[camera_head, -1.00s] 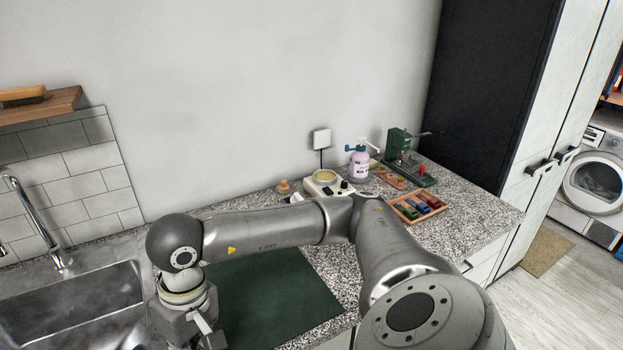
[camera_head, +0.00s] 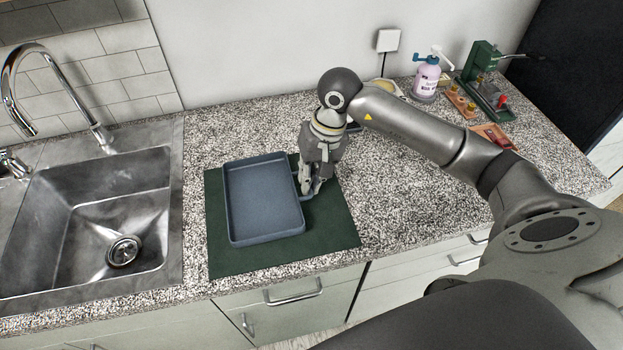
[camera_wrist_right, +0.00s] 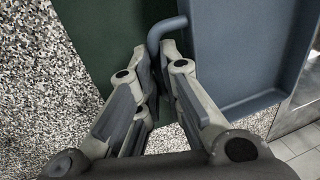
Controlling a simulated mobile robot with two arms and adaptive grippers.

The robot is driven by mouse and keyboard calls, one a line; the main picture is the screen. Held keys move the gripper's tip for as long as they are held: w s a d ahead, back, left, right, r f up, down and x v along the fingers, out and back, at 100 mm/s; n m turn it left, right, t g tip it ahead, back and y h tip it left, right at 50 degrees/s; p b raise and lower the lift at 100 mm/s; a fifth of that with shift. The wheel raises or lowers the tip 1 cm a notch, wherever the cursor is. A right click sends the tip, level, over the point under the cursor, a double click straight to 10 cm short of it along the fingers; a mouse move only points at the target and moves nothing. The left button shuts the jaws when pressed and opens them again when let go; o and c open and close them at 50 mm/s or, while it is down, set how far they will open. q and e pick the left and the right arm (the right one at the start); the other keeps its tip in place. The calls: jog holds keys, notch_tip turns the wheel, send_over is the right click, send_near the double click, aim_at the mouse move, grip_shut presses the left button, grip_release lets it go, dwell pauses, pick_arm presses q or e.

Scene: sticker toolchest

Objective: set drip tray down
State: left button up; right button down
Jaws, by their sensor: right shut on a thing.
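The drip tray (camera_head: 262,200) is a shallow blue-grey rectangular tray with a raised rim and a small loop handle on its right side. It lies level over the dark green mat (camera_head: 338,222); I cannot tell for sure whether its underside touches the mat. My right gripper (camera_head: 306,190) is at the tray's right side, shut on the handle. In the right wrist view the fingers (camera_wrist_right: 160,58) close on the bent handle (camera_wrist_right: 165,30), with the tray (camera_wrist_right: 235,50) to the right. The tray is empty. My left gripper is not in view.
A steel sink (camera_head: 105,215) with a tap (camera_head: 55,85) lies left of the mat. Behind my right arm stand a pump bottle (camera_head: 426,77) and a green press (camera_head: 484,75). Speckled counter (camera_head: 410,215) is clear right of the mat.

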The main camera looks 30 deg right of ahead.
jog(key=shift+w+d+f, duration=0.3)
jog(key=shift+f, duration=0.2)
jog(key=shift+w+d+f, duration=0.3)
jog(key=shift+f, duration=0.2)
jog(key=shift+w+d+f+p, duration=0.1)
jog(key=shift+d+f+p, duration=0.05)
jog(key=shift+f+p, duration=0.3)
jog(key=shift+p+x, duration=0.85)
jog(key=shift+x, duration=0.05)
jog(key=shift+d+f, duration=0.2)
jog(key=shift+f, duration=0.25)
jog(key=c, duration=1.6)
grip_release()
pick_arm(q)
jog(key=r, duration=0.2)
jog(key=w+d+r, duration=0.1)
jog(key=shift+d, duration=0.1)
